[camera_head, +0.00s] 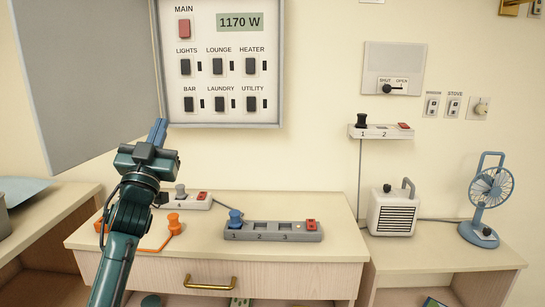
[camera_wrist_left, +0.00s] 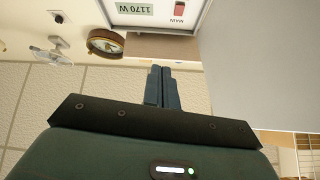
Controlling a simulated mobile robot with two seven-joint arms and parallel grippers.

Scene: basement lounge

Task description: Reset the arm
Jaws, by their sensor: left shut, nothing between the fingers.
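My left arm comes up from the lower left in the head view, and its gripper (camera_head: 157,133) is shut with nothing between its fingers. The blue fingertips are in front of the lower left corner of the white electrical panel (camera_head: 275,90), near the open grey panel door. I cannot tell whether they touch. In the left wrist view the shut fingers (camera_wrist_left: 160,86) point toward the panel (camera_wrist_left: 130,12), which appears upside down. The panel display reads 1170 W, and a red MAIN switch (camera_head: 184,28) sits beside it. My right gripper is not in view.
The open grey door (camera_head: 85,80) stands left of the gripper. Below, a grey power strip (camera_head: 270,236) with a blue plug (camera_head: 236,217) and an orange cord (camera_head: 155,244) lie on the wooden cabinet top (camera_head: 330,205). A heater (camera_head: 393,212) and blue fan (camera_head: 487,195) stand right.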

